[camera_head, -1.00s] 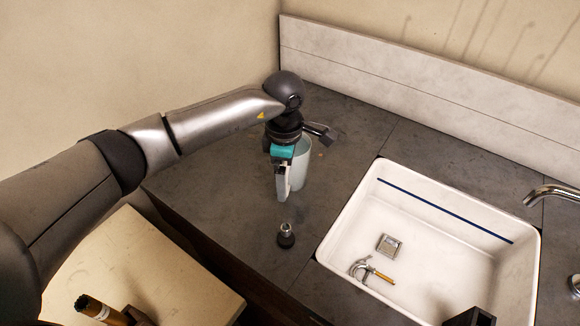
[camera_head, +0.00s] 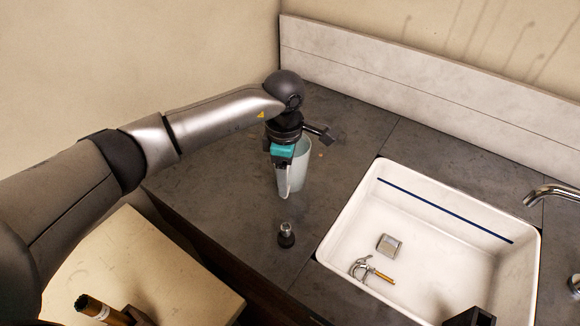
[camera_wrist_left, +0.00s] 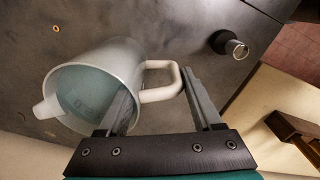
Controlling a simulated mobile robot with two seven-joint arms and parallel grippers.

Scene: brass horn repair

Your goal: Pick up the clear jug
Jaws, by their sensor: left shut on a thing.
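The clear jug (camera_head: 303,172) stands upright on the dark counter, left of the sink; it looks pale and translucent. My left gripper (camera_head: 284,188) points down at the jug's near left side and is shut on its handle. In the left wrist view the jug (camera_wrist_left: 108,62) shows its open mouth, with the spout at the left. The handle lies between the fingers of my left gripper (camera_wrist_left: 157,85), and one finger overlaps the jug's wall. I cannot see any gap under the jug.
A small dark fitting with a metal top (camera_head: 286,235) stands on the counter in front of the jug. The white sink (camera_head: 345,232) to the right holds a drain piece (camera_head: 389,245) and a brass-and-silver part (camera_head: 370,270). A wall panel (camera_head: 420,75) closes the back.

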